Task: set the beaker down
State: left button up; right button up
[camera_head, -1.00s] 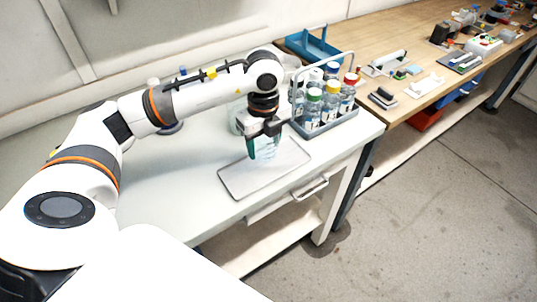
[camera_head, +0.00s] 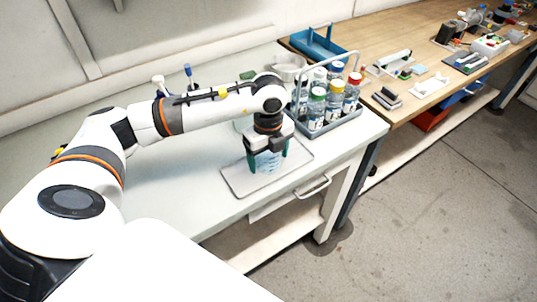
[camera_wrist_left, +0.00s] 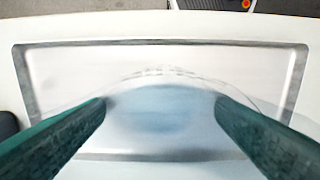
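The beaker (camera_head: 267,162) is clear glass with pale blue contents. It stands upright over the flat grey tray (camera_head: 237,187) on the white bench. My left gripper (camera_head: 268,158) points down with its dark green fingers on either side of the beaker, shut on it. In the left wrist view the fingers (camera_wrist_left: 160,108) flank the beaker's blue contents (camera_wrist_left: 160,112), with the tray (camera_wrist_left: 290,62) underneath. I cannot tell whether the beaker's base touches the tray. My right gripper is out of view.
A grey carrier (camera_head: 343,124) with several capped bottles stands right behind the tray. The bench edge lies close in front of the tray. Some white bench is clear to the tray's left.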

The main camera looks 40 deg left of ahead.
pick_arm(q)
jog(key=shift+r, duration=0.15)
jog(key=shift+r, duration=0.2)
notch_tip(320, 180, up, 12)
jog(key=b, duration=0.1)
jog(key=shift+f+b, duration=0.15)
jog(key=shift+b, duration=0.15)
